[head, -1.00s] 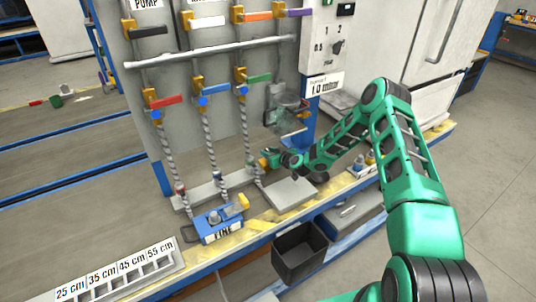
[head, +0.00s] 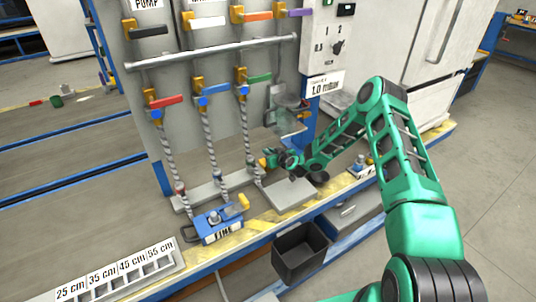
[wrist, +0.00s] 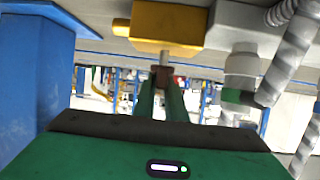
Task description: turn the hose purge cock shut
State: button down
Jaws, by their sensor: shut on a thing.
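A small yellow valve body with a grey stem below it, which looks like the hose purge cock, fills the top of the wrist view (wrist: 168,25). A small reddish-brown piece (wrist: 164,76) sits at the stem's lower end, between the fingertips. My gripper (wrist: 162,92) is shut on this piece, its two green fingers pointing at the stem. In the head view my gripper (head: 276,160) is low in front of the panel, right of the hose ends. The cock is small and partly hidden there, so its angle cannot be told.
Grey spiral hoses (head: 247,130) hang from red, blue and green-handled valves close to the left. A clear vessel (head: 290,112) stands just above my gripper. A blue box (head: 220,226) and a black bin (head: 299,252) are in front. A grey hose also shows in the wrist view (wrist: 288,55).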

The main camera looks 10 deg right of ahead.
jog(key=shift+s+f, duration=0.15)
jog(key=shift+a+m+h, duration=0.1)
jog(key=shift+m+h, duration=2.2)
jog(key=shift+h, duration=0.3)
jog(key=shift+m+h, duration=0.6)
jog(key=shift+h, duration=0.1)
jog(key=shift+m+g+h, duration=0.3)
jog(key=shift+m+h, duration=0.2)
jog(key=shift+h, duration=0.1)
jog(key=c, duration=1.8)
grip_release()
jog(key=v, duration=1)
jog(key=shift+s, duration=0.2)
